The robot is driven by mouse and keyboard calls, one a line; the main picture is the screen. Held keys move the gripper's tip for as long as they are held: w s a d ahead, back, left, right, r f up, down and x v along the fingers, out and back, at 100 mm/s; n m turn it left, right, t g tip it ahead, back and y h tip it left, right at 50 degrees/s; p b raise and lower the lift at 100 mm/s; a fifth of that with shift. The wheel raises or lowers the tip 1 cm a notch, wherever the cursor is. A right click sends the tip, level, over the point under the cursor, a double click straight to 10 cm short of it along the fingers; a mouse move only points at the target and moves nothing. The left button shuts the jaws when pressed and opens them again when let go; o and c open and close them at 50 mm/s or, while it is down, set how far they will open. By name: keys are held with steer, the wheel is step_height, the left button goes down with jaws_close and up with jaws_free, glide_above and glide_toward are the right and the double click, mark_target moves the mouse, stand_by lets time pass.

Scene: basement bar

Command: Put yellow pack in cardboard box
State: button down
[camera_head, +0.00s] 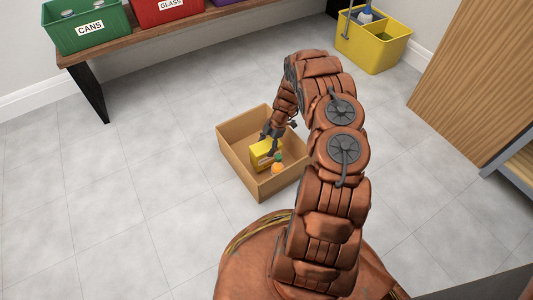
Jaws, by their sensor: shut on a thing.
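The yellow pack (262,154) is inside the open cardboard box (234,166), near its middle. My gripper (270,144) reaches down into the box from above and is shut on the upper part of the pack. The cardboard box stands on the tiled floor in front of my base. Whether the pack touches the box's bottom cannot be told. My arm hides part of the box's right side.
A small orange item (277,168) with a green top lies in the box beside the pack. A bench (140,42) with a green CANS bin (88,28) and a red GLASS bin (165,9) stands behind. A yellow bucket (372,47) is at back right. Floor left is clear.

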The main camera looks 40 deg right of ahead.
steer(key=shift+f+b, duration=0.75)
steer(key=shift+f, duration=1.05)
steer(key=shift+c, duration=0.8)
jaws_free()
steer(key=shift+r, duration=0.1)
